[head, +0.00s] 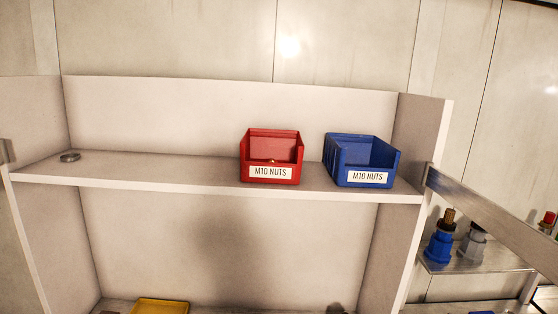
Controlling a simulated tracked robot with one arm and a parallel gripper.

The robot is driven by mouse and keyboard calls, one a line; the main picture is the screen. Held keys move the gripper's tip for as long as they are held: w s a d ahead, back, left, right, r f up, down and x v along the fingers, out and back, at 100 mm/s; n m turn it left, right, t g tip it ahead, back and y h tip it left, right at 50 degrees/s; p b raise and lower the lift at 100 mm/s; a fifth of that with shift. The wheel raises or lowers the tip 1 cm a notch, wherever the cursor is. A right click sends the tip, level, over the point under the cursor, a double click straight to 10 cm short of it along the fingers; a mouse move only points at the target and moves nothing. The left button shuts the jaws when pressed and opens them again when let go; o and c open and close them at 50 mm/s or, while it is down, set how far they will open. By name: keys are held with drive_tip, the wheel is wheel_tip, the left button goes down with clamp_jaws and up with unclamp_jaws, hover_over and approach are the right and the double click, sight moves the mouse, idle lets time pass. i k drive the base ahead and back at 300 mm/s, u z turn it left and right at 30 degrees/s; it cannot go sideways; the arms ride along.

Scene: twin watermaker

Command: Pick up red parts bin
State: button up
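The red parts bin (271,155) stands upright on the upper shelf, right of the shelf's middle. It has a white label reading "M10 NUTS" on its front, and a small brass-coloured thing shows inside it. Its front is close to the shelf's front edge. My gripper is not in view in the head view, so I cannot see how it stands to the bin.
A blue parts bin (362,161) labelled "M10 NUTS" stands just right of the red one. The white shelf (150,177) is mostly clear to the left, with a small round metal thing (69,157) at far left. A metal bar (495,213) crosses at right. A yellow tray (160,306) lies below.

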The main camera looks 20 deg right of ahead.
sight(257, 145)
drive_tip(key=z, duration=0.05)
drive_tip(key=i, duration=0.95)
drive_tip(key=u, duration=0.1)
